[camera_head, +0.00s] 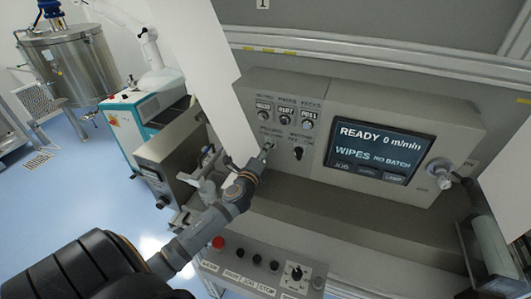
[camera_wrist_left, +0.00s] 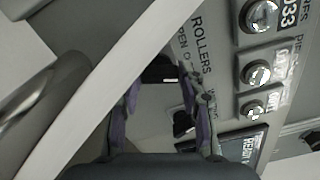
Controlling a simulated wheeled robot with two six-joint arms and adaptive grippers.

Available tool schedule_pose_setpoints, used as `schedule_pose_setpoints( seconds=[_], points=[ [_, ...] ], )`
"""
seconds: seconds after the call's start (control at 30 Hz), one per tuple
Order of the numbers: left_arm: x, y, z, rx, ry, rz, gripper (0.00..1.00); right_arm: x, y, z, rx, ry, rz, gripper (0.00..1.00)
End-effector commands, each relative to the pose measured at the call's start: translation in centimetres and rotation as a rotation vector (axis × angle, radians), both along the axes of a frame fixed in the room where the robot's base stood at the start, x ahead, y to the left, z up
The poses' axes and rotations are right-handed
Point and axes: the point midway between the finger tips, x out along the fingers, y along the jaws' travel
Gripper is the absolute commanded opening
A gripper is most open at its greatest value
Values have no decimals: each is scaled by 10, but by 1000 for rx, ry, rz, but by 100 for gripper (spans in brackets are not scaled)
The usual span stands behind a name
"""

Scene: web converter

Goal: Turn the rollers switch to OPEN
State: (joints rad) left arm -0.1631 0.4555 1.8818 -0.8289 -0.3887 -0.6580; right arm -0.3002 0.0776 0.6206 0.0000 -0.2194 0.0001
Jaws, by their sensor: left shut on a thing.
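The rollers switch is a small black knob (camera_wrist_left: 160,70) under the printed word ROLLERS in the left wrist view. It sits between the fingers of my left gripper (camera_wrist_left: 167,105), which is shut on it. In the head view my left gripper (camera_head: 265,151) reaches up to the grey control panel (camera_head: 248,95) and hides most of the switch there. The OPEN label is partly cut off by a white strip in the wrist view. I cannot tell exactly which way the knob points. My right gripper is not in view.
A second black switch (camera_head: 298,153) sits close to the right of my left gripper. Small dials (camera_head: 285,116) are above, and a screen (camera_head: 380,143) reads READY 0 m/min. A white panel (camera_head: 190,50) hangs close on the left. A lower box has a red button (camera_head: 218,242).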

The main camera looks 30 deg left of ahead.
Motion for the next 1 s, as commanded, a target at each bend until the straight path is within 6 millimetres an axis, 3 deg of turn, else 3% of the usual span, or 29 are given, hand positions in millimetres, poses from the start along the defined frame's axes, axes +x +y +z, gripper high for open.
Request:
schedule_pose_setpoints(
  seconds=[0.5, 1.0],
  points=[
    [0, 0, -6, -467, -110, 1, 8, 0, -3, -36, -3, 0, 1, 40],
    [0, 0, -5, -789, -187, 2, 8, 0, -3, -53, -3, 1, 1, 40]
  ],
)
